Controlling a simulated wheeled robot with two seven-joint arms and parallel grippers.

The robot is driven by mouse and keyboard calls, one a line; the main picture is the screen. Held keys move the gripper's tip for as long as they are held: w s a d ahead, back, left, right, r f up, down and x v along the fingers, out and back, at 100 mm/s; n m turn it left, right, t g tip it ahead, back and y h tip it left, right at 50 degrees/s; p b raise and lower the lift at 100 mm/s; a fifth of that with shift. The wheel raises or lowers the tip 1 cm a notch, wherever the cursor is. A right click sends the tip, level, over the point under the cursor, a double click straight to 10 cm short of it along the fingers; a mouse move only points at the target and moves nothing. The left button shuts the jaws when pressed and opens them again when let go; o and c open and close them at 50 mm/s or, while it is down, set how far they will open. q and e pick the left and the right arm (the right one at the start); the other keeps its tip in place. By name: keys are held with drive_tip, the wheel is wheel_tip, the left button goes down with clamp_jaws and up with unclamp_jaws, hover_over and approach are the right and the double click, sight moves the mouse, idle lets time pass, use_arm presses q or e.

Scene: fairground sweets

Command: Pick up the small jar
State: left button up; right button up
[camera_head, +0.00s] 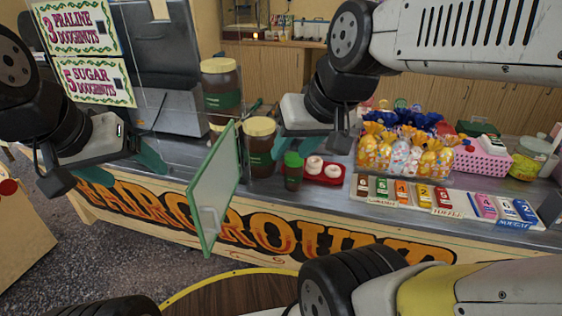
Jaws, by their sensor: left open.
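The small jar (293,171) has a green lid and dark contents. It stands upright on the counter, just left of a red tray. My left gripper (150,143) is open and empty over the counter's left part, well left of the small jar, with the glass panel between them. My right gripper (262,110) is above and behind the small jar, close to the bigger cream-lidded jars, and apart from the small jar. Its fingertips are small and partly confused with the jars behind, so I cannot tell their opening.
Two bigger cream-lidded jars (259,148) stand left of the small jar. A tilted green-edged glass panel (212,190) is at the counter's front. The red tray (337,181) holds two white rings. Wrapped sweets (400,157) and price bars (403,192) lie to the right.

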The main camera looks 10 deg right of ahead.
drive_tip(key=o, duration=0.3)
drive_tip(key=shift+w+d+n, duration=0.15)
drive_tip(key=shift+w+n, duration=0.15)
drive_tip(key=o, duration=0.5)
drive_tip(key=w+d+f+n+h, duration=0.1)
drive_tip(key=w+n, duration=0.2)
drive_tip(key=w, duration=0.1)
drive_tip(key=w+d+f+n+g+h, duration=0.1)
drive_tip(key=w+d+f+n, duration=0.1)
drive_tip(key=w+n, duration=0.2)
drive_tip(key=w+d+f+n+g+h, duration=0.1)
drive_tip(key=w+f+n, duration=0.1)
drive_tip(key=w+n, duration=0.1)
drive_tip(key=shift+w+d, duration=0.25)
drive_tip(key=shift+w, duration=0.4)
drive_tip(key=shift+c, duration=0.2)
drive_tip(key=n+g+h, duration=0.1)
drive_tip(key=n+h, duration=0.1)
drive_tip(key=n, duration=0.6)
approach(296, 166)
drive_tip(key=w+f+n, duration=0.1)
drive_tip(key=n, duration=0.1)
drive_tip(key=w+d+f+n, duration=0.1)
drive_tip(key=w+f, duration=0.1)
drive_tip(key=w+f+n, duration=0.1)
drive_tip(key=n, duration=0.1)
drive_tip(key=shift+w+d+f+n+g+h, duration=0.15)
drive_tip(key=shift+w+f+n+g+h, duration=0.15)
drive_tip(key=shift+w+f+h, duration=0.1)
drive_tip(key=shift+x, duration=3.9)
